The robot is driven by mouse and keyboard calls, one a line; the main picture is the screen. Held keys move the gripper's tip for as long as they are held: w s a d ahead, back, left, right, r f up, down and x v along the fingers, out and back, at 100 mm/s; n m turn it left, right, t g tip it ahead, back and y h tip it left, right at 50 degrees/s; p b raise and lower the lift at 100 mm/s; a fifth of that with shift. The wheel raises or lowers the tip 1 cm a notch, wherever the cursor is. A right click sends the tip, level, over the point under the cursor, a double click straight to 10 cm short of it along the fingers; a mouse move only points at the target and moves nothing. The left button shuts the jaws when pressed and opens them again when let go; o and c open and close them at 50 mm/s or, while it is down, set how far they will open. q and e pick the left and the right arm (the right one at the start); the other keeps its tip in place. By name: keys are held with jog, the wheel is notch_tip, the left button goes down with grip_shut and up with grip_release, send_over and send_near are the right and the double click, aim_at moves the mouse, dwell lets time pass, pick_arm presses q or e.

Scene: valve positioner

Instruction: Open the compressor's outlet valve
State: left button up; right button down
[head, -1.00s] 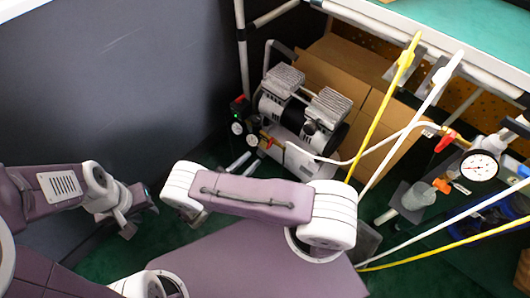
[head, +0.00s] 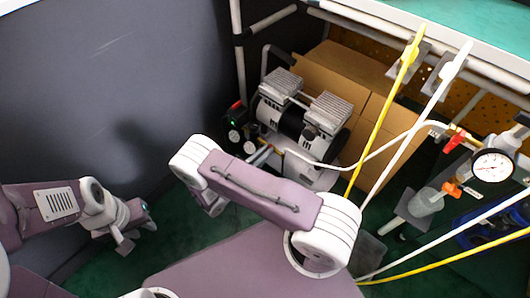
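The compressor (head: 300,115) stands at the back by a cardboard box, with two ribbed motor heads over a pale tank. Its small gauges (head: 236,136) and red-topped regulator are on its left side. The outlet valve, at the front left of the tank near the start of the white hose, is mostly hidden now. My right arm crosses the foreground. My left gripper (head: 136,233) is empty at the left, fingers apart, far from the compressor.
A white hose (head: 375,150) runs right to a red-handled valve (head: 455,140) and a dial gauge (head: 492,165). Yellow (head: 385,105) and white lines hang in front of the cardboard box (head: 340,80). A dark wall (head: 110,90) stands left.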

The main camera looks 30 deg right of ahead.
dwell(0.4)
jog(key=m+g, duration=0.1)
jog(key=m, duration=0.2)
jog(key=m+g+p, duration=0.1)
jog(key=m+g, duration=0.1)
jog(key=m, duration=0.1)
jog(key=shift+h, duration=0.3)
jog(key=m+g, duration=0.1)
jog(key=m, duration=0.2)
jog(key=m+g+p, duration=0.1)
jog(key=m+g, duration=0.1)
jog(key=m, duration=0.1)
jog(key=shift+r+y, duration=0.1)
jog(key=shift+y, duration=0.3)
jog(key=m+p, duration=0.1)
jog(key=m, duration=0.1)
jog(key=m+g+y+p, duration=0.1)
jog(key=m, duration=0.2)
jog(key=shift+g+p, duration=0.3)
jog(key=shift+p, duration=0.1)
jog(key=shift+m+g+y+p, duration=0.4)
jog(key=shift+m+y+p, duration=0.7)
jog(key=shift+m, duration=0.9)
jog(key=c, duration=1.5)
grip_release()
